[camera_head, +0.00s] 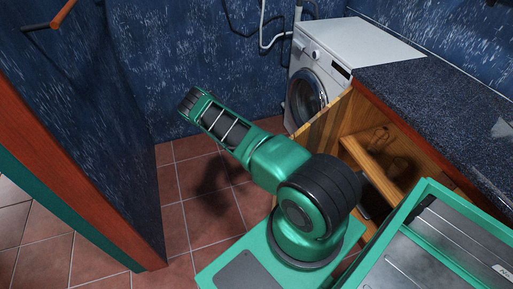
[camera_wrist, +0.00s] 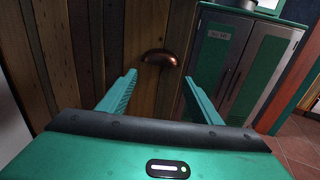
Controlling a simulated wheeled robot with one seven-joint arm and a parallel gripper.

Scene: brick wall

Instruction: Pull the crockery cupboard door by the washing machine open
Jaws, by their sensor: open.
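The crockery cupboard (camera_head: 385,140) stands under the dark worktop, right of the washing machine. Its front is open and shows a wooden shelf (camera_head: 372,160) with what look like glasses on it. The wooden door (camera_head: 318,128) stands swung outward in front of the washing machine. In the wrist view, planks of wood with a copper cup-shaped handle (camera_wrist: 160,57) face the camera. My gripper (camera_wrist: 159,76) is open and empty, its two teal fingers apart. The handle appears just beyond the fingertips, in line with the gap. In the head view I cannot make out the fingers.
The white washing machine (camera_head: 335,72) stands in the back corner against the blue wall. The speckled worktop (camera_head: 435,105) runs along the right. A blue wall section with a red-brown edge (camera_head: 75,165) stands at left. Tiled floor (camera_head: 185,215) is clear between them.

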